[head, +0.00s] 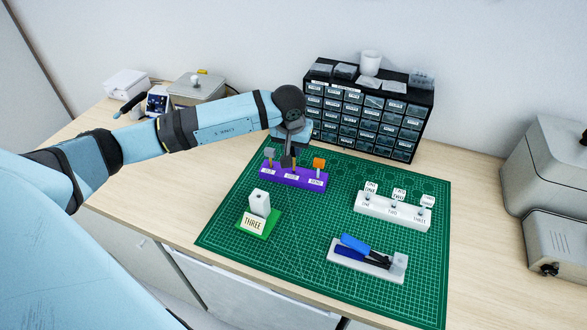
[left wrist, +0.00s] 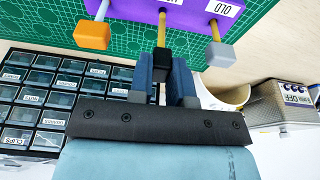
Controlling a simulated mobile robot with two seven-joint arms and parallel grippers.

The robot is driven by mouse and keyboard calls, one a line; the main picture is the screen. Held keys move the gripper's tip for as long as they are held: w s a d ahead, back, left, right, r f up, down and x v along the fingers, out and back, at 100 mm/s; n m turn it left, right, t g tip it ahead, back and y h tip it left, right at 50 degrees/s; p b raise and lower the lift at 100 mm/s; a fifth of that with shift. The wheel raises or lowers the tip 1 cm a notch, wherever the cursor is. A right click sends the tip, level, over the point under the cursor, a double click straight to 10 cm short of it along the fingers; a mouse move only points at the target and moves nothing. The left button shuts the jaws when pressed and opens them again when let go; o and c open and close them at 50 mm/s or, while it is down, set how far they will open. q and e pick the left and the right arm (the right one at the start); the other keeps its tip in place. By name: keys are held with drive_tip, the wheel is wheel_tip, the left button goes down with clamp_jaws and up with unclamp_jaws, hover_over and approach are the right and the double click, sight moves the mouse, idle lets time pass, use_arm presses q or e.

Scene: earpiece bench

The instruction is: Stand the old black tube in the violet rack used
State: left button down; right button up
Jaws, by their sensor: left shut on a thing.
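The violet rack (head: 301,180) stands on the green mat with three labelled places; the left label reads OLD, the other two are too small to read surely. My left gripper (head: 289,150) is over the rack's middle, shut on a black-capped tube (head: 287,162). In the left wrist view the dark cap (left wrist: 160,64) sits between the blue fingers, and its brass-coloured stem points to the rack (left wrist: 145,13). I cannot tell how deep the stem sits. A grey-capped tube (left wrist: 220,54) and an orange-capped one (left wrist: 92,35) stand either side. My right gripper is out of view.
A black drawer cabinet (head: 367,113) stands close behind. A white numbered stand (head: 392,211), a green THREE block (head: 256,222) and a white tray with a blue tool (head: 367,260) are on the mat. Mat between them is clear.

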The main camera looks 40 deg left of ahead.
use_arm(q)
drive_tip(key=shift+s+b+x, duration=0.15)
drive_tip(key=shift+b+x, duration=0.55)
drive_tip(key=shift+s+b+x, duration=0.15)
drive_tip(key=shift+b+x, duration=0.55)
drive_tip(key=shift+d, duration=0.1)
drive_tip(key=c, duration=1)
unclamp_jaws()
drive_tip(key=b+v, duration=0.1)
drive_tip(key=v, duration=1.3)
drive_tip(key=shift+s+f, duration=0.1)
drive_tip(key=shift+f, duration=0.05)
